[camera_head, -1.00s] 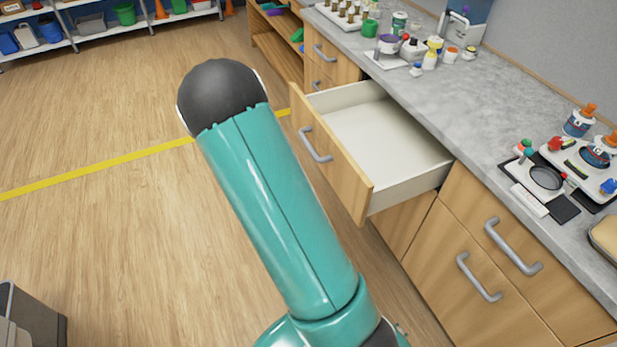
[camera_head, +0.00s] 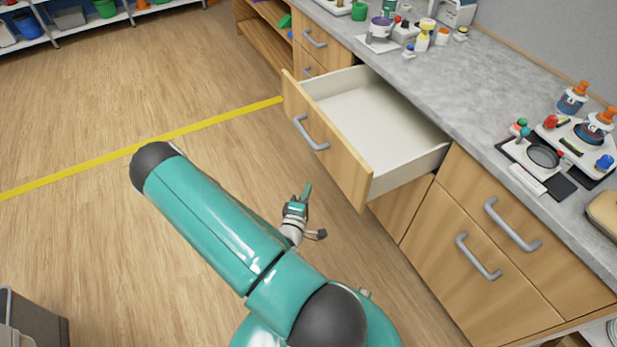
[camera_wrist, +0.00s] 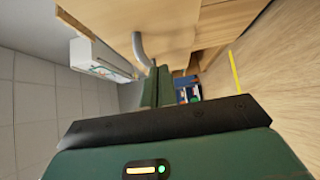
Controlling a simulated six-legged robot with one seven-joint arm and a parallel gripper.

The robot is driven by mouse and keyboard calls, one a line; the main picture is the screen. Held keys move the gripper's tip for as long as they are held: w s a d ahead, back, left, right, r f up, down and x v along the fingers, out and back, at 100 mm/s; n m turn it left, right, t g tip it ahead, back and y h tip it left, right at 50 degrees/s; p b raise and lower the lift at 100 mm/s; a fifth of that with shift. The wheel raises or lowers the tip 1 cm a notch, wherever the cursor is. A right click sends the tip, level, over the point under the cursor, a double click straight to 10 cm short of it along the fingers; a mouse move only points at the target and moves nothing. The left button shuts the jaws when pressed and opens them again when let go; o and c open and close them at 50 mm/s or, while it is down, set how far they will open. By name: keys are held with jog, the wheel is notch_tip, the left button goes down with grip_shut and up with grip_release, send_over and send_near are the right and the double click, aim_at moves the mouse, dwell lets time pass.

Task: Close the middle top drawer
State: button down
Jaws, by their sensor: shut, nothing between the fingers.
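The middle top drawer (camera_head: 385,125) stands pulled out from the wooden counter, with an empty white inside. Its wooden front (camera_head: 335,145) carries a curved grey handle (camera_head: 311,133). My gripper (camera_head: 307,190) is shut and empty, in front of the drawer front and lower in the picture, apart from it as far as I can tell. In the wrist view, my gripper's green fingers (camera_wrist: 155,88) are together, and a grey handle (camera_wrist: 142,48) on a wooden front (camera_wrist: 130,20) shows just beyond them.
The grey countertop (camera_head: 450,85) holds bottles, jars and a small tray of items. Closed drawers with grey handles (camera_head: 512,225) are at the right. A grey bin (camera_head: 35,325) stands at the lower left. The wooden floor left of the drawer is clear.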

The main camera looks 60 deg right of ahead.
send_near(330, 157)
jog(key=w+d, duration=0.3)
jog(key=w, duration=0.1)
jog(key=shift+s+d, duration=0.65)
jog(key=shift+d, duration=0.2)
jog(key=shift+s+d, duration=0.25)
jog(key=shift+d, duration=0.25)
jog(key=shift+d, duration=0.1)
jog(key=s+d, duration=0.5)
jog(key=d, duration=0.4)
jog(key=s+d, duration=0.4)
jog(key=d, duration=0.6)
jog(key=s+d, duration=0.5)
jog(key=d, duration=0.4)
jog(key=shift+s+d, duration=0.25)
jog(key=shift+s, duration=0.1)
jog(key=shift+s+d, duration=0.1)
jog(key=shift+d, duration=0.1)
jog(key=shift+s+d+r, duration=0.15)
jog(key=shift+s+r, duration=0.05)
